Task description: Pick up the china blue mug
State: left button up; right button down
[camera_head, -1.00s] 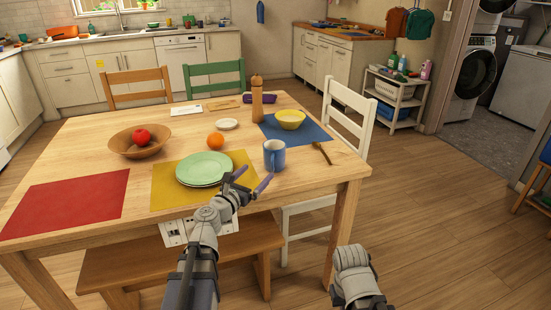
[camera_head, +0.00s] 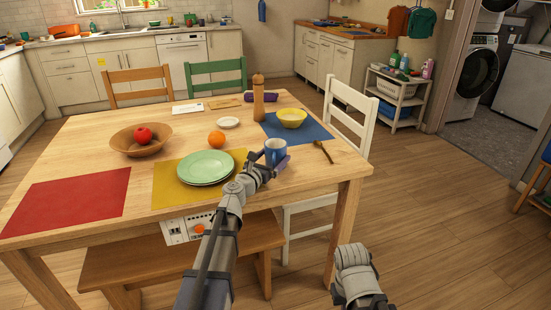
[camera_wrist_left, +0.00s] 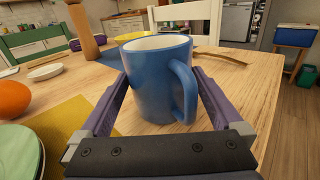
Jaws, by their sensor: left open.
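The china blue mug (camera_head: 275,150) stands upright on the wooden table (camera_head: 150,218), with a pale inside. In the left wrist view the mug (camera_wrist_left: 158,82) stands between the two fingers of my left gripper (camera_wrist_left: 160,95), its handle toward the right finger. My left gripper (camera_head: 270,164) is open around the mug in the head view, and its fingers show gaps beside the mug's lower body. The mug partly hides the fingers in the head view. My right arm shows at the lower middle, but its fingers are not in view.
Close to the mug's left are green plates (camera_head: 206,167) on a yellow mat (camera_head: 168,190) and an orange (camera_head: 216,139). Behind it a yellow bowl (camera_head: 292,117) sits on a blue mat (camera_head: 318,132). A wooden spoon (camera_head: 323,152) lies to the right.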

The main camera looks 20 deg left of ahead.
pick_arm(q)
jog(key=shift+w+d, duration=0.1)
jog(key=shift+w, duration=0.45)
jog(key=shift+c, duration=0.4)
jog(key=c, duration=1.3)
jog(key=shift+r, duration=0.15)
notch_tip(320, 180, up, 10)
jog(key=p, duration=1)
